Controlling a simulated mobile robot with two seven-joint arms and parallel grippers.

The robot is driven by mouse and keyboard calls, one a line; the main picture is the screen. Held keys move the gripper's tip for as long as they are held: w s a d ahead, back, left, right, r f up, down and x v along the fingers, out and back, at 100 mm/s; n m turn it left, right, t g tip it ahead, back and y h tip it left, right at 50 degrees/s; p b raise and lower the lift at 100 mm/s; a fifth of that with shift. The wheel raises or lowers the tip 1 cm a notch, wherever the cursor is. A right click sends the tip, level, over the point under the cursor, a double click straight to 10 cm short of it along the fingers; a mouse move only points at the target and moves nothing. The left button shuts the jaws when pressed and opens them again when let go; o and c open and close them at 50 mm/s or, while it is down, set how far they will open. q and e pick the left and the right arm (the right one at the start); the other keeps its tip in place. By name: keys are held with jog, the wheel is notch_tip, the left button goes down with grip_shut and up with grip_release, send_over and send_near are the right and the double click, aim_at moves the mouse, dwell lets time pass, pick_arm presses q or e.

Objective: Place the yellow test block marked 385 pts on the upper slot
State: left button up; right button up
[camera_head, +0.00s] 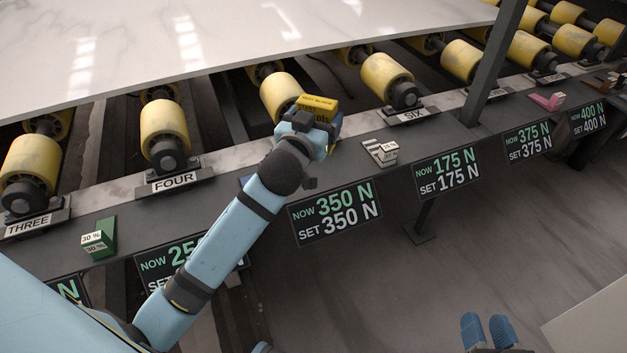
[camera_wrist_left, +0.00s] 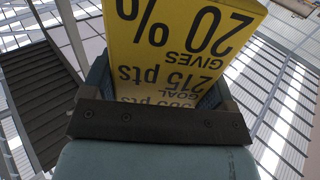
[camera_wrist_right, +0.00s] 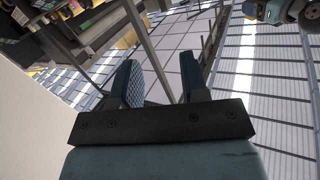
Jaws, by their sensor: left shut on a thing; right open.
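The yellow test block (camera_head: 318,103) is in my left gripper (camera_head: 314,122), over the rail between the FOUR and SIX labels. In the left wrist view, the block (camera_wrist_left: 185,45) reads "20 %", "GIVES", "215 pts" and "GOAL", upside down. The goal number at its lower edge is partly hidden by the gripper. My left gripper is shut on it. I cannot tell whether the block touches anything below. My right gripper (camera_head: 486,330) is open and empty at the lower right, away from the rail. I cannot make out the upper slot.
Yellow rollers (camera_head: 165,130) line the rail under a pale stone slab (camera_head: 200,40). A grey stepped piece (camera_head: 381,152), a green block (camera_head: 100,238) and a pink block (camera_head: 547,101) sit on the ledge. Force signs (camera_head: 337,212) hang along its front. The floor in front is clear.

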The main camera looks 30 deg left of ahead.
pick_arm(q)
jog(key=shift+f+b, duration=2.5)
jog(key=shift+f, duration=4.6)
pick_arm(e)
jog(key=shift+a+r+t+y, duration=0.7)
jog(key=shift+a+r+y, duration=0.45)
jog(key=shift+r+y, duration=0.15)
